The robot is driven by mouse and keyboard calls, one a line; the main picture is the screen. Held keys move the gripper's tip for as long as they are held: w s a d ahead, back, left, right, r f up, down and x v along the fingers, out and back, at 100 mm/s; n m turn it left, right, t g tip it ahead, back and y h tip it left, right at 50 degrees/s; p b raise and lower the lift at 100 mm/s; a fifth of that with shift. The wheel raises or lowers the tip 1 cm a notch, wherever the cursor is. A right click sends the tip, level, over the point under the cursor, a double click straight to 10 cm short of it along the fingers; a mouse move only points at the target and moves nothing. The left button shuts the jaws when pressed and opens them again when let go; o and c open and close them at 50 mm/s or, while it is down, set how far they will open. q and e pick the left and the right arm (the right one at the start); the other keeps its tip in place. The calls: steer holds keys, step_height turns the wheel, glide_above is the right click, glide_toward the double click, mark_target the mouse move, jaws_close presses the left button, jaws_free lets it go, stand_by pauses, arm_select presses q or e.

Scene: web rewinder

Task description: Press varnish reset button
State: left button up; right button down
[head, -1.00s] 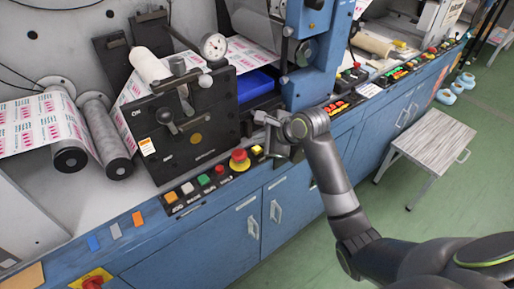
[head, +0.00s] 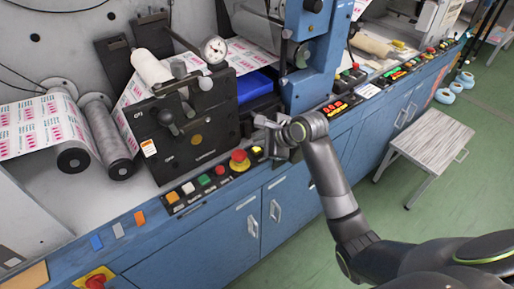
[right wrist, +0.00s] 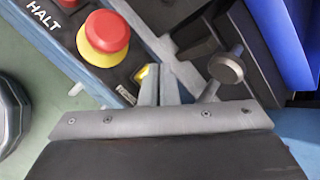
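A small yellow button (head: 257,151) sits on the dark control strip, just right of the red mushroom stop button. It also shows in the right wrist view (right wrist: 143,73), partly hidden by my fingers, with a label too small to read. I cannot confirm that it is the varnish reset button. My right gripper (right wrist: 159,72) has its two fingers close together at the picture's middle, empty, with the tips at the edge of the yellow button. I cannot tell whether they touch it. My left gripper is not in view.
The red stop button (right wrist: 106,32) on its yellow base is close by, near the HALT lettering. A grey round knob (right wrist: 227,68) stands right of my fingers. Green, white and orange buttons (head: 188,188) line the strip. A stool (head: 428,142) stands on the floor at right.

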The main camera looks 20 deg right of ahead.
mark_target(260, 150)
steer(key=shift+s+a+f, duration=0.1)
steer(key=shift+s+f, duration=0.15)
steer(key=shift+f, duration=0.35)
steer(key=shift+s+f, duration=0.2)
steer(key=shift+f, duration=0.35)
stand_by(0.6)
steer(key=shift+p, duration=0.3)
steer(key=shift+r+p, duration=0.3)
steer(key=shift+p, duration=0.45)
steer(key=shift+w+f, duration=0.1)
steer(key=r+p, duration=0.2)
steer(key=p, duration=0.1)
steer(key=w+r+p, duration=0.1)
steer(key=r+p, duration=0.1)
steer(key=p, duration=0.1)
steer(key=shift+r+p, duration=0.15)
steer(key=shift+p, duration=0.15)
steer(key=shift+r+p, duration=0.55)
steer(key=shift+f, duration=0.1)
